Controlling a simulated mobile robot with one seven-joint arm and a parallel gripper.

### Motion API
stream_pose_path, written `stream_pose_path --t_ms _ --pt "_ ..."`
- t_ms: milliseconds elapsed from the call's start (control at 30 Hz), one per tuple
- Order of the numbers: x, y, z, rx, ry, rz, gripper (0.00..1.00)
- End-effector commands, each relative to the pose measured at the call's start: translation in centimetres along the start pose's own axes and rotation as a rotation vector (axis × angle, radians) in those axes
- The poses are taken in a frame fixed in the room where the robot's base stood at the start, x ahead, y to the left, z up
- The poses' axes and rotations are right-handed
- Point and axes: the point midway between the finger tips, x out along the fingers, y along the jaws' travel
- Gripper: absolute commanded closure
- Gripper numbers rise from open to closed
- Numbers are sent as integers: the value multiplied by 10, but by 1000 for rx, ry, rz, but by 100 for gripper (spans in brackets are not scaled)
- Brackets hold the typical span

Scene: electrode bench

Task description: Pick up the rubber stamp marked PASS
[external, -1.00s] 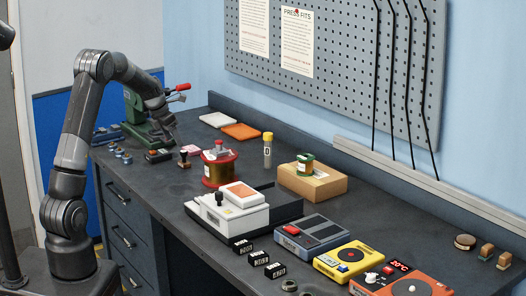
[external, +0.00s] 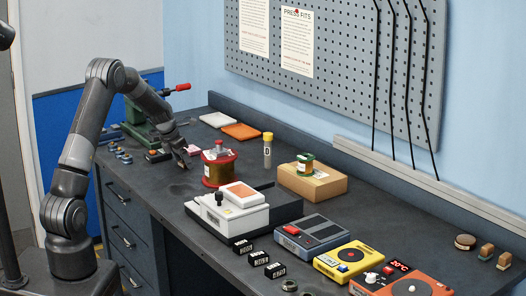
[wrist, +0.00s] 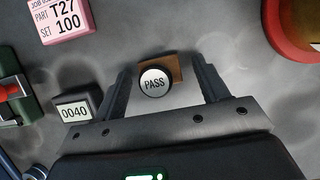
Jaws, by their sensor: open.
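The rubber stamp marked PASS shows in the wrist view as a round white label (wrist: 154,82) with a dark rim, above a brown block (wrist: 175,68). My gripper (wrist: 163,72) is open, with one dark finger on each side of the stamp. I cannot tell whether either finger touches it. In the external view my gripper (external: 183,152) is low over the bench, left of the red spool, and hides the stamp.
A pink job card (wrist: 62,22) and a small counter reading 0040 (wrist: 75,110) lie left of the stamp. A red spool (external: 220,170) stands to the right. A green press (external: 140,125) is behind. Bench (external: 165,195) in front is clear.

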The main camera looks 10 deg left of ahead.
Motion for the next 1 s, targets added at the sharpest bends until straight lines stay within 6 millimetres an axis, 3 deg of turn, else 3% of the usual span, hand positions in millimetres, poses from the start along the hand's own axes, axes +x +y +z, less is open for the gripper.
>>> stream_pose_path --t_ms 600,867,1000 --pt "0 0 0 0 0 0 80" --pt "-2 0 1 0 0 0 82" --pt "-17 0 8 2 -3 2 82"
